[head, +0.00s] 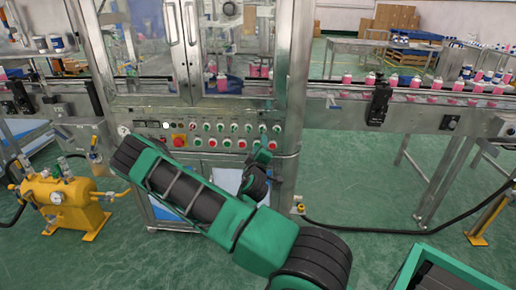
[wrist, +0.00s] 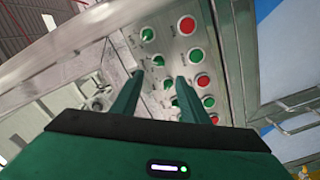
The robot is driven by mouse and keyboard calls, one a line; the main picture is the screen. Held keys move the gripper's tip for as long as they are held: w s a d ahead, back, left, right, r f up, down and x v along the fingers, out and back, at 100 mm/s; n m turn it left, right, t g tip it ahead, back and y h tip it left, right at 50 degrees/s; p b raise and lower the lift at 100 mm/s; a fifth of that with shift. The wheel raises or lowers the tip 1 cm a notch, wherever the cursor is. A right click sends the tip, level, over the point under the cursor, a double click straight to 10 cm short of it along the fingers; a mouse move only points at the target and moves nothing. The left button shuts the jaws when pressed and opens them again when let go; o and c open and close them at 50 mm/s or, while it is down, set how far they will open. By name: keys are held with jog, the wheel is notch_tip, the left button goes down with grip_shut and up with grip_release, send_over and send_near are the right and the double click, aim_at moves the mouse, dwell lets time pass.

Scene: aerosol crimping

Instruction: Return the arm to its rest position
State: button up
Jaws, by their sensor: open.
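My gripper (wrist: 158,82) shows in the wrist view with its two green fingers spread apart and nothing between them. The fingers point toward a control panel (wrist: 150,52) with red and green buttons and knobs. In the head view my green and black arm reaches across the middle toward the machine. My gripper (head: 268,150) is small there, in front of the right part of the control panel (head: 205,136). I cannot tell from these views whether the fingertips touch the panel.
A steel-framed machine with glass doors (head: 190,45) stands behind the panel. A conveyor (head: 425,110) carries several pink cans (head: 392,82) to the right. A yellow pump unit (head: 62,200) stands on the floor at left. Green floor (head: 365,185) is open at right, crossed by a black hose (head: 380,231).

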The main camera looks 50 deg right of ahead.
jog(key=shift+s+a, duration=0.1)
dwell(0.6)
jog(key=s+d+r+m+g+h, duration=0.4)
jog(key=s+d+r+m+g, duration=0.15)
jog(key=s+m+g, duration=0.35)
jog(key=s+f+m+g+y, duration=0.2)
jog(key=s+m+g+y, duration=0.3)
jog(key=s, duration=0.8)
jog(key=s+a+f+y, duration=0.1)
jog(key=s+a+y, duration=0.1)
jog(key=a+y, duration=0.3)
jog(key=s+a+f+y, duration=0.1)
jog(key=s+a+y, duration=0.1)
jog(key=a, duration=0.6)
jog(key=s+a+r+n+t+y, duration=0.1)
jog(key=s+a+r+n+y, duration=0.1)
jog(key=a, duration=0.5)
jog(key=s+a+r+n+t+y, duration=0.1)
jog(key=s+a+r+n+y, duration=0.1)
jog(key=a+r, duration=0.4)
jog(key=shift+a+r+n+y, duration=0.4)
jog(key=shift+a+n+y, duration=0.55)
jog(key=shift+a, duration=0.3)
